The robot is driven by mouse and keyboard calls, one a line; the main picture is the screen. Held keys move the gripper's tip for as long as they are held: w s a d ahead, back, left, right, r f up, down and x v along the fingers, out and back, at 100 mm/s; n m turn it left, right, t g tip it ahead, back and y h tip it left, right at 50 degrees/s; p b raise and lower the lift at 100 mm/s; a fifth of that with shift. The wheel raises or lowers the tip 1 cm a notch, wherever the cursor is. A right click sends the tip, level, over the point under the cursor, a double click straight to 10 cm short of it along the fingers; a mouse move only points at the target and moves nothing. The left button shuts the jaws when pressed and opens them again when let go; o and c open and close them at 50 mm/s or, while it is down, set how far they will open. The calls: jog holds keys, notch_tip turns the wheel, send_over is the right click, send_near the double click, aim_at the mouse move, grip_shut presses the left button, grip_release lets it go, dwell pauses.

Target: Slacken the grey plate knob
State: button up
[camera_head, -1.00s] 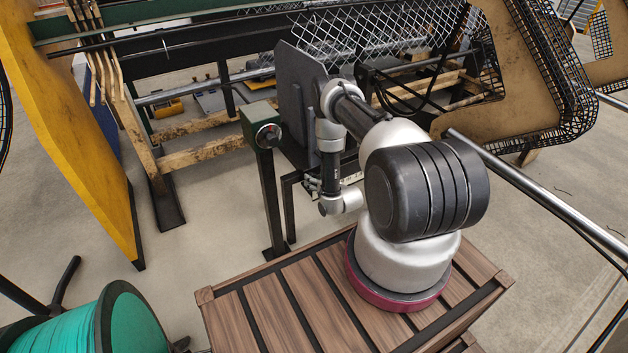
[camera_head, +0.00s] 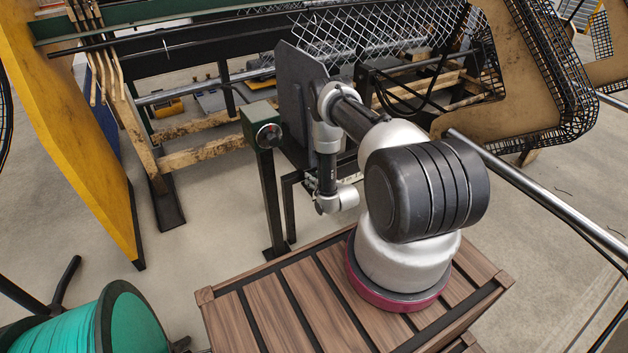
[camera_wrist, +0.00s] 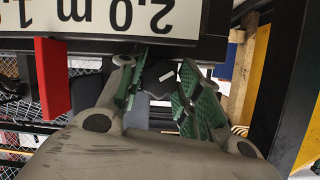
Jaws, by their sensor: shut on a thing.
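In the wrist view, a dark grey knob (camera_wrist: 157,80) with a short white mark sits between the green-padded fingers of my gripper (camera_wrist: 162,72). The gripper is shut on the knob, one finger on each side of it. The white mark is tilted slightly. The grey plate (camera_head: 297,97) stands upright beside my arm in the head view. My gripper and the knob cannot be made out in the head view.
A white label (camera_wrist: 110,14) with large upside-down black lettering is above the knob, with a red block (camera_wrist: 52,77) to its left. A green box with a dial (camera_head: 262,125) stands on a post left of the plate. A yellow panel (camera_head: 65,120) is further left.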

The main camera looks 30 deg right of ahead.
jog(key=shift+n+h, duration=1.3)
jog(key=shift+n, duration=0.6)
jog(key=shift+t, duration=0.3)
jog(key=o, duration=1)
jog(key=shift+a, duration=0.1)
jog(key=v, duration=1.2)
